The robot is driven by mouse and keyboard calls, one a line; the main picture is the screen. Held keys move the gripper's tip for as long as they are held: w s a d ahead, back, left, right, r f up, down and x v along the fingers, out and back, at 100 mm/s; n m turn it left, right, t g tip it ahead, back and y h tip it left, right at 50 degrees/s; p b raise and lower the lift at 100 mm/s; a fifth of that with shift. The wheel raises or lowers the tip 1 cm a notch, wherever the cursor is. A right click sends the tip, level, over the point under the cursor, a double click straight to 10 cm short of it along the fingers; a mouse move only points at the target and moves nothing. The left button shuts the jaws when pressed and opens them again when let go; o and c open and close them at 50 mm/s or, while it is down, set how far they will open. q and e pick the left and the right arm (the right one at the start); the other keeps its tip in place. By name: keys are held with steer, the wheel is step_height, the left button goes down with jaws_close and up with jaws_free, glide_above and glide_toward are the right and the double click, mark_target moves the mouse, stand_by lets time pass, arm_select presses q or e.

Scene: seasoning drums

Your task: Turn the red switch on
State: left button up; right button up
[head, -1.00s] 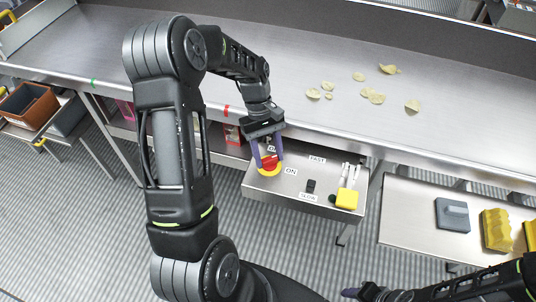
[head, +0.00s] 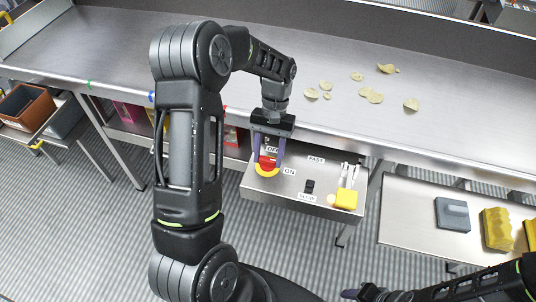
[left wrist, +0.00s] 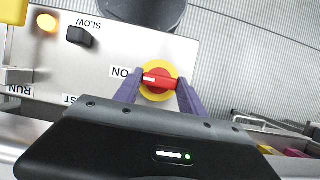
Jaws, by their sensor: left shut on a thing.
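The red switch (head: 264,163) sits on a round yellow base (head: 266,172) on a steel control panel (head: 325,211). In the left wrist view, the switch's red handle (left wrist: 160,81) lies nearly level, with its white-marked end toward the ON label (left wrist: 120,72). My left gripper (head: 268,158) reaches down over the panel, its purple fingers shut on the red switch from both sides. It also shows in the left wrist view (left wrist: 158,84). Only part of my right gripper (head: 352,294) shows at the bottom edge; its jaws cannot be made out.
A lamp (left wrist: 46,22) on the panel glows orange. A black switch (head: 309,186) beside the SLOW label and a yellow block (head: 346,200) are nearby. Chips (head: 375,97) lie scattered on the steel table (head: 300,60). A grey object (head: 452,214) rests on the right side table.

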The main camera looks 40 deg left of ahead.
stand_by(0.4)
arm_select(q)
steer(key=o, duration=1.4)
steer(key=shift+c, duration=0.2)
steer(key=shift+w+a+r, duration=0.1)
steer(key=shift+w+r, duration=0.25)
steer(key=shift+r, duration=0.25)
steer(key=b+v, duration=0.1)
steer(key=v, duration=0.3)
steer(key=shift+p+v, duration=0.85)
steer(key=shift+v, duration=0.35)
